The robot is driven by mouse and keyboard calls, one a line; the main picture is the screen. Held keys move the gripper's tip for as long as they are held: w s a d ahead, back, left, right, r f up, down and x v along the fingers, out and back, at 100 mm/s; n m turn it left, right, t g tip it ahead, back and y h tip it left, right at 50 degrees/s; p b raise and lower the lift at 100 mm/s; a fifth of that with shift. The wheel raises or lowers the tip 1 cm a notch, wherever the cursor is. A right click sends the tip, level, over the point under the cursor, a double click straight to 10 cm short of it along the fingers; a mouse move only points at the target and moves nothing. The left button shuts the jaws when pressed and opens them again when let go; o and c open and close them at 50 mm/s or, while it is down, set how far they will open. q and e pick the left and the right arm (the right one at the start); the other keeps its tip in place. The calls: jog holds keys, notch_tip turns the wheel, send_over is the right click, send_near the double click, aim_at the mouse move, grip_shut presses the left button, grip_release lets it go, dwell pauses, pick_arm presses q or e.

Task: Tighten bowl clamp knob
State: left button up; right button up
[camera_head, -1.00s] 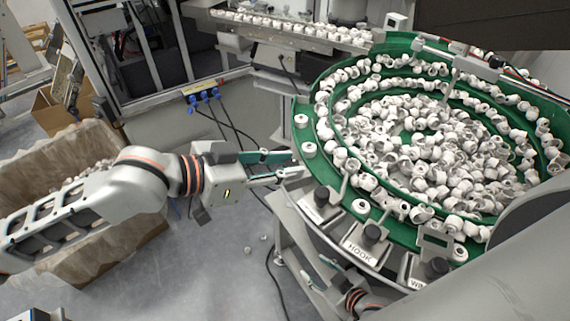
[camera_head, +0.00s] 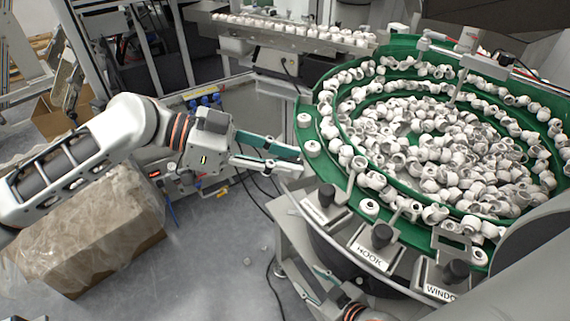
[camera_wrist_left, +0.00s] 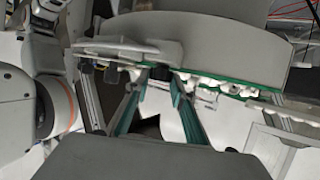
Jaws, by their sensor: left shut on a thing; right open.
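The green-rimmed bowl (camera_head: 312,172) full of white caps fills the right of the head view. Three black knobs, the left one (camera_head: 326,195), the middle one (camera_head: 381,236) and the right one (camera_head: 456,272), stand on brackets along its near edge. I cannot tell which is the clamp knob. My left gripper (camera_head: 300,162) is at the bowl's left edge, left of and above the left knob. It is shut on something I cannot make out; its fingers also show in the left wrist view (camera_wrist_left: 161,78). My right gripper (camera_head: 317,282) is open, low beside the stand.
A feed track (camera_head: 290,37) with white caps runs behind the bowl. Plates reading HOOK (camera_head: 367,256) and WINDOW (camera_head: 440,293) sit at the brackets. A lined carton (camera_head: 95,230) stands on the floor at the left. Cables hang below the left gripper.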

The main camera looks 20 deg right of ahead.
pick_arm(q)
jog(key=shift+w+f+m+g+y+b, duration=0.15)
jog(key=shift+m+g+y+b, duration=0.15)
jog(key=shift+m+g+b, duration=0.2)
pick_arm(e)
jog(key=shift+s+f, duration=0.15)
jog(key=shift+f, duration=0.7)
jog(key=shift+r, duration=0.2)
pick_arm(q)
jog(key=o, duration=1.1)
jog(key=v, duration=1.2)
jog(key=shift+w, duration=0.15)
